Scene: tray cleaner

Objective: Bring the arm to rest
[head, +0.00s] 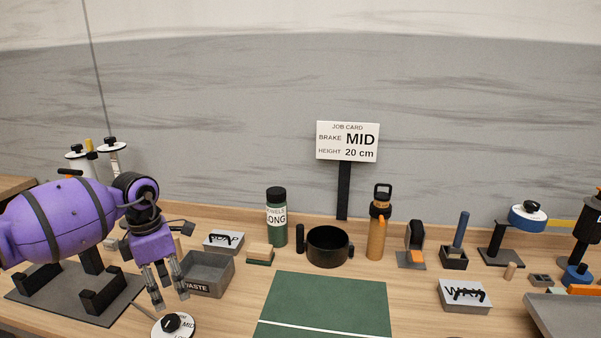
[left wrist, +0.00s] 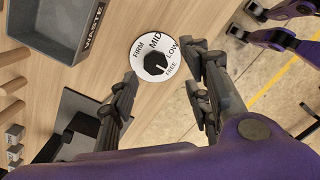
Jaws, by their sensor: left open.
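My left arm comes in from the left in the head view. Its purple forearm passes above a dark cradle stand (head: 103,301); I cannot tell whether they touch. My left gripper (head: 170,300) points down and is open, with nothing between its fingers. Below it on the bench is a white brake dial (head: 180,328) with a black knob, partly cut off by the picture's lower edge. In the left wrist view the dial (left wrist: 143,72) shows FIRM, MID, LOW and FREE beyond the parted fingertips (left wrist: 160,90). A job card (head: 347,141) reads brake MID, height 20 cm.
A grey WASTE bin (head: 208,273) stands just right of the gripper. Behind are a green bottle (head: 277,232), a black pot (head: 328,247) and an orange bottle (head: 377,240). A green mat (head: 330,300) lies clear. Purple arm parts show at upper right in the left wrist view.

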